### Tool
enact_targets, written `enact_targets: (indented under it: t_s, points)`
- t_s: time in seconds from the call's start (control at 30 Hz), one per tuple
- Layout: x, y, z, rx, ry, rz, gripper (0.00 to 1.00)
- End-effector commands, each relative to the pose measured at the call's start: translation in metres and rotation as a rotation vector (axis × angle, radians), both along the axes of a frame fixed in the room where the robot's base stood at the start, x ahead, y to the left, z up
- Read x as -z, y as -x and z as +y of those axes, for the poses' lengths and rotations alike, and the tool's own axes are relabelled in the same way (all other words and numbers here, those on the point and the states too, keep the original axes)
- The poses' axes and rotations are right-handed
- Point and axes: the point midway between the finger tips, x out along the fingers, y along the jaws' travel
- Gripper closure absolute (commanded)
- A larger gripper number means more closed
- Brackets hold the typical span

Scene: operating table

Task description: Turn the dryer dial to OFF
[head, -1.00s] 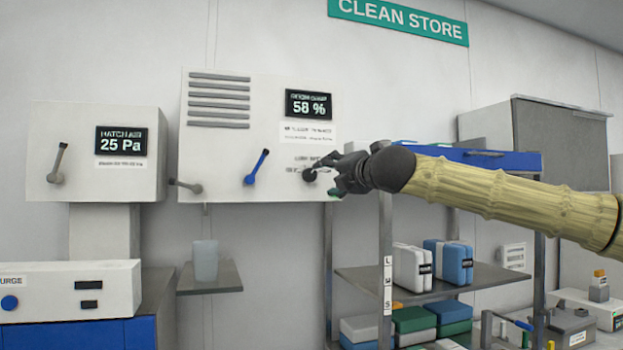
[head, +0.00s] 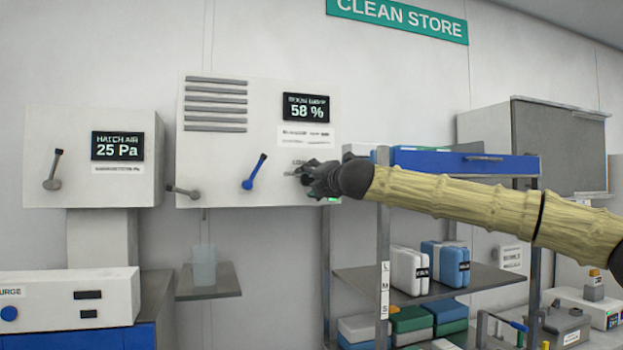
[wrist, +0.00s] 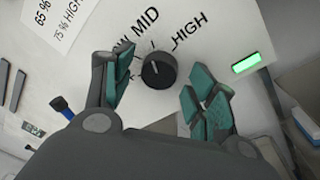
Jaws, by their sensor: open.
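The dryer dial (wrist: 158,70) is a round black knob with a light pointer line, on the white dryer box (head: 230,165). In the wrist view the labels MID and HIGH show beyond it, and another label is partly covered by a finger. The pointer appears to aim near MID; I cannot tell exactly. My gripper (wrist: 163,90) is open, with teal-padded fingers on either side of the dial; contact cannot be made out. In the head view my gripper (head: 318,180) hides the dial. The OFF mark is not visible.
A blue lever (head: 254,172) and a grey lever (head: 183,192) sit on the dryer box, left of the dial. A lit green indicator (wrist: 251,62) is to its right.

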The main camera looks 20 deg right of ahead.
Motion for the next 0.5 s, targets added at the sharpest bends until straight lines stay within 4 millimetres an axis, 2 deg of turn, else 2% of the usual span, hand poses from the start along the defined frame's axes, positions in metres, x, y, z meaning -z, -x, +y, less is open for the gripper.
enact_targets:
  t_s: [0.27,0.5]
  points:
    - [0.0004,-0.0008,0.0004,0.0,0.001,0.0,0.43]
    - [0.0005,-0.0009,0.0003,0.0,0.001,0.0,0.87]
